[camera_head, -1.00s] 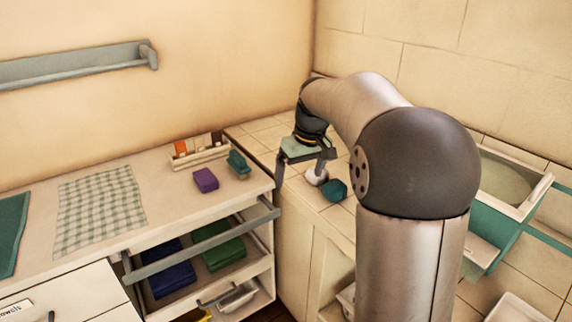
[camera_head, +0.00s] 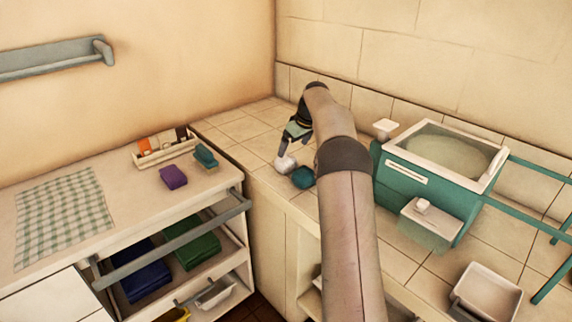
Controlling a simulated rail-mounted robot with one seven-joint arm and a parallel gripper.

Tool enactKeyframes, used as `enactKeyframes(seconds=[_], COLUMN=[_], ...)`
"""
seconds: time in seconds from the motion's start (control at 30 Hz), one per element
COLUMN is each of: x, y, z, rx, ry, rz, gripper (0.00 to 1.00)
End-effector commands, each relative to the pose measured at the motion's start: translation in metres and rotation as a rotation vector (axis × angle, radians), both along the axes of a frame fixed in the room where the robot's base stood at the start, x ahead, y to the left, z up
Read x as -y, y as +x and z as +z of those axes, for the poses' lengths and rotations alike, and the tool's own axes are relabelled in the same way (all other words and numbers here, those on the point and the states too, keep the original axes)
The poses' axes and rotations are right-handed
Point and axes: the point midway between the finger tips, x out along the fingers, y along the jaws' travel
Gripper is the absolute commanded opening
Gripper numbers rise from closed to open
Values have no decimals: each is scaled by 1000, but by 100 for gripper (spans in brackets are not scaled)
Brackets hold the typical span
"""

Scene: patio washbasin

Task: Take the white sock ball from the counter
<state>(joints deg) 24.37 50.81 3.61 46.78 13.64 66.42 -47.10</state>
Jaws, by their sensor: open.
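The white sock ball (camera_head: 285,163) sits on the tiled counter (camera_head: 247,128), near its front edge. A teal ball-like bundle (camera_head: 302,177) lies just to its right. My gripper (camera_head: 292,148) is at the white sock ball, with its fingers pointing down and open. One finger shows to the left of the ball. The other finger is partly hidden, and I cannot tell whether either finger touches the ball.
A teal washbasin (camera_head: 412,184) stands right of my arm, with an empty white tray (camera_head: 486,292) in front. On the left worktop are a divided box (camera_head: 165,153), a purple bundle (camera_head: 173,177), a teal item (camera_head: 205,157) and a checked cloth (camera_head: 62,218).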

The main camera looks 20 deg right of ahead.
Motion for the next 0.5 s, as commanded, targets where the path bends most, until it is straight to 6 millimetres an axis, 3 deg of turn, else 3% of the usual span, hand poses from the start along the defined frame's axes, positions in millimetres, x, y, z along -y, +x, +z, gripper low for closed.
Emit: enactKeyframes(seconds=[0.1,0.5], x=[-3,-10], y=[7,15], z=[-18,-47], rx=[-2,-3], ry=[0,0], rz=[0,0], gripper=[93,93])
